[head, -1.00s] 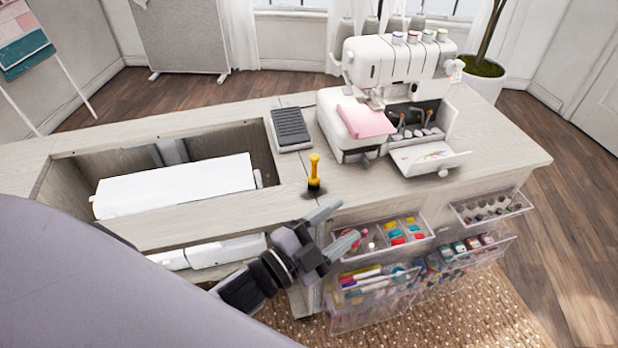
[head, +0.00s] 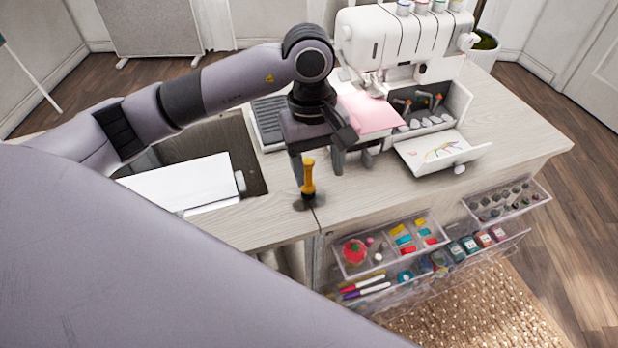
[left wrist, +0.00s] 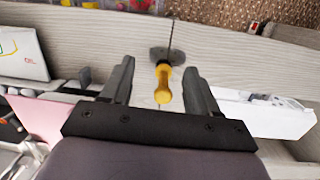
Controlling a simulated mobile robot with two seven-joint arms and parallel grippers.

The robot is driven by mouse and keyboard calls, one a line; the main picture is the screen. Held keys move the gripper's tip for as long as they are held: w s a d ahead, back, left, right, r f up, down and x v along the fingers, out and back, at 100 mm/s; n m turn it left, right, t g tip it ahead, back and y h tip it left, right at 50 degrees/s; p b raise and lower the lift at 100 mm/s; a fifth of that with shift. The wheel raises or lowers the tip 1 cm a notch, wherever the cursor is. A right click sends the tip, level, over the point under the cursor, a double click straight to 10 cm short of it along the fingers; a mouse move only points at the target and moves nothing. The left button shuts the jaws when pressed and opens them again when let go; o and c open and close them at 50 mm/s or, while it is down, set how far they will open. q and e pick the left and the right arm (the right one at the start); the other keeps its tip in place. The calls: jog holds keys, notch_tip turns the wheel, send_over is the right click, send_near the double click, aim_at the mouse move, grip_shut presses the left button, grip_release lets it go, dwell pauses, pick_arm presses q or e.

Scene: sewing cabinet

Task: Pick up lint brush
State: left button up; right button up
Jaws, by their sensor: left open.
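The lint brush (head: 308,180) has a yellow handle and a dark base and stands upright on the cabinet top. Its yellow handle (left wrist: 163,85) also shows in the left wrist view, between the fingers. My left gripper (head: 318,178) is open and points down at the brush. In the left wrist view the fingers of my left gripper (left wrist: 158,68) are apart on either side of the handle, with a visible gap on each side. I cannot tell how far down the handle they reach. My right gripper is not in view.
A white serger (head: 385,45) with pink cloth (head: 370,113) stands behind and right of the brush. A dark pedal (head: 268,122) lies behind it. The cabinet's recess with a white machine (head: 185,185) is at left. Clear open drawers (head: 385,243) stick out at front right.

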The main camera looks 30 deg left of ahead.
aim_at(308, 183)
pick_arm(q)
jog(key=shift+w+a+r+y, duration=0.15)
jog(key=shift+w+a+y, duration=0.15)
jog(key=shift+a, duration=0.2)
jog(key=shift+w+a+r+y, duration=0.15)
jog(key=shift+w+a+y, duration=0.1)
jog(key=shift+a, duration=0.2)
jog(key=shift+w+a, duration=0.15)
jog(key=shift+a, duration=0.2)
notch_tip(308, 183, down, 7)
jog(key=shift+r+p, duration=0.1)
jog(key=shift+p, duration=0.25)
grip_shut()
